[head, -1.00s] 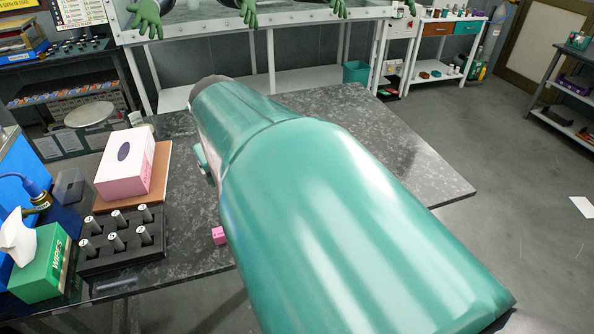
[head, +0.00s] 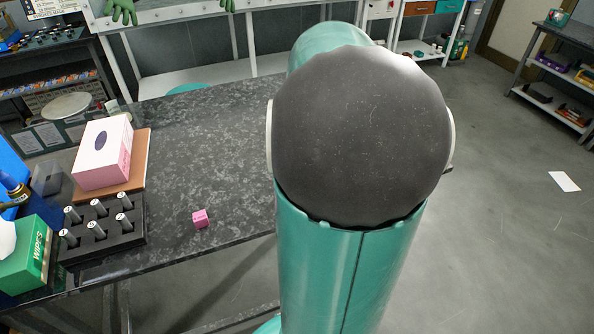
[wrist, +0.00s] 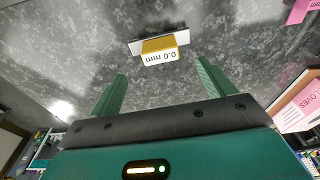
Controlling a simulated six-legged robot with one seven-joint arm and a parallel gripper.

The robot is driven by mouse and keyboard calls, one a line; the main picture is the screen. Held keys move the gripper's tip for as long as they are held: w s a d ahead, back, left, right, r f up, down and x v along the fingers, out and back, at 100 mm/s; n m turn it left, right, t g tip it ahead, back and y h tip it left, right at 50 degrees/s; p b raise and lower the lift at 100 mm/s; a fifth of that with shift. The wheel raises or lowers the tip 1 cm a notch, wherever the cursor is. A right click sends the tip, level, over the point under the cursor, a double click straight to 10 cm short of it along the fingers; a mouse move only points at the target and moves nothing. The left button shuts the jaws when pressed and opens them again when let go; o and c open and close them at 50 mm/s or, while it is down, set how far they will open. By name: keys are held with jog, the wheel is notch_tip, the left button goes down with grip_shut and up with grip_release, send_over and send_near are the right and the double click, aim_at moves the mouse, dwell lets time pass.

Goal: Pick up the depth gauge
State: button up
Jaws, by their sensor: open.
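The depth gauge (wrist: 160,48) shows in the wrist view, near the top middle. It has a yellow body with a "0.0 mm" readout that appears upside down, and a flat silvery bar along its far side. It rests on the dark speckled table. My gripper (wrist: 161,83) is open and empty, with its two green fingers apart. The gauge lies beyond the fingertips, roughly centred between them, and is not touched. In the head view my arm covers the right part of the table, and neither the gauge nor my gripper can be seen there.
A pink cube (head: 200,218) sits near the table's front edge. A black rack (head: 105,238) with several cylindrical cells, a green wipes box (head: 28,258) and a pink glove box (head: 104,155) on a brown board stand at the left. The table's middle (head: 200,140) is clear.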

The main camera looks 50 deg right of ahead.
jog(key=f, duration=0.3)
jog(key=w+f, duration=0.1)
jog(key=f, duration=0.5)
jog(key=shift+w+d, duration=0.25)
jog(key=shift+d, duration=0.1)
jog(key=c, duration=1.2)
jog(key=shift+o, duration=0.2)
jog(key=shift+r, duration=0.1)
